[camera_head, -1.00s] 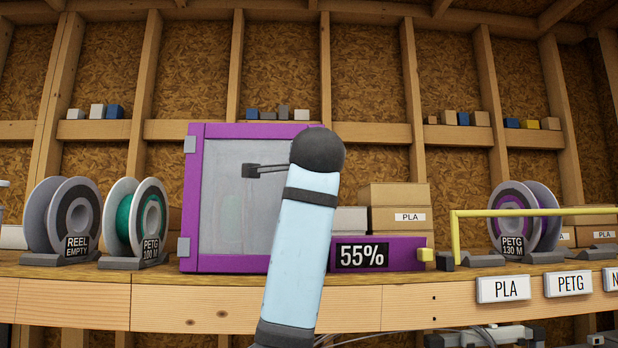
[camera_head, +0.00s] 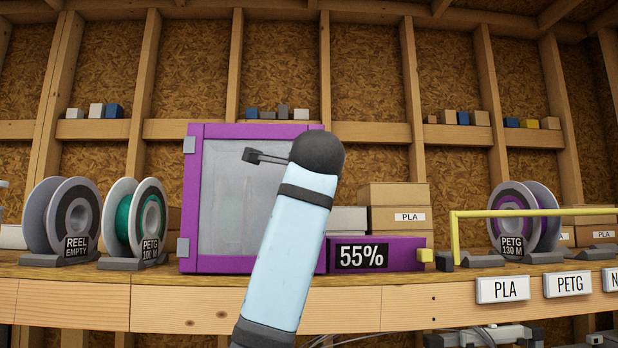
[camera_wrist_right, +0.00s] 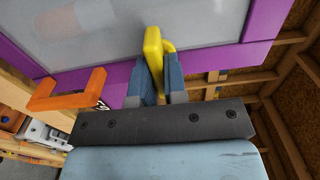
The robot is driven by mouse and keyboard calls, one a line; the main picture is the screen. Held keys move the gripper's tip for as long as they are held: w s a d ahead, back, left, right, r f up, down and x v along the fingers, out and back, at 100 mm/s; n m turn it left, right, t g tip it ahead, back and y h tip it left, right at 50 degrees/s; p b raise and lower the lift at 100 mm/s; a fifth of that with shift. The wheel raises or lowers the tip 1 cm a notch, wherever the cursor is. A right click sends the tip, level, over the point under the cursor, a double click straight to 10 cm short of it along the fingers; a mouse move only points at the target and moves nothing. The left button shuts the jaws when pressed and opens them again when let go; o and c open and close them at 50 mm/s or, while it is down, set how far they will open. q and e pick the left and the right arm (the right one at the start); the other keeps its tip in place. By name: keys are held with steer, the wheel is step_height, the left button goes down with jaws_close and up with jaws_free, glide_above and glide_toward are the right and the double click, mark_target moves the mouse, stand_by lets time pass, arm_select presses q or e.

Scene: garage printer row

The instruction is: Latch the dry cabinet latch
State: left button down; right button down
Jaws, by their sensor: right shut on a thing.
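The dry cabinet (camera_head: 193,215) has a purple frame and a grey see-through door, and stands on the bench; its door looks flush in the head view. My light-blue arm covers its right edge in that view, hiding the latch and my right gripper. In the right wrist view, the yellow latch (camera_wrist_right: 153,45) lies across the purple frame (camera_wrist_right: 205,58). My right gripper (camera_wrist_right: 160,80) is shut on it, with one grey-blue finger on each side. An orange handle (camera_wrist_right: 66,92) sits on the same frame edge, left of the latch. My left gripper is not in view.
A purple box with a 55% display (camera_head: 362,256) stands right of the cabinet. Spools (camera_head: 140,215) stand to the left and a PETG spool (camera_head: 512,222) to the right. A yellow rail (camera_head: 530,212) and cardboard boxes (camera_head: 395,195) are also at the right.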

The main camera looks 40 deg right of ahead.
steer(key=c, duration=1.2)
jaws_free()
steer(key=shift+o, duration=0.2)
steer(key=shift+s+a+f, duration=0.1)
steer(key=shift+s+a, duration=0.1)
steer(key=shift+s, duration=0.2)
steer(key=b+v, duration=0.3)
steer(key=v, duration=1)
steer(key=shift+d, duration=0.1)
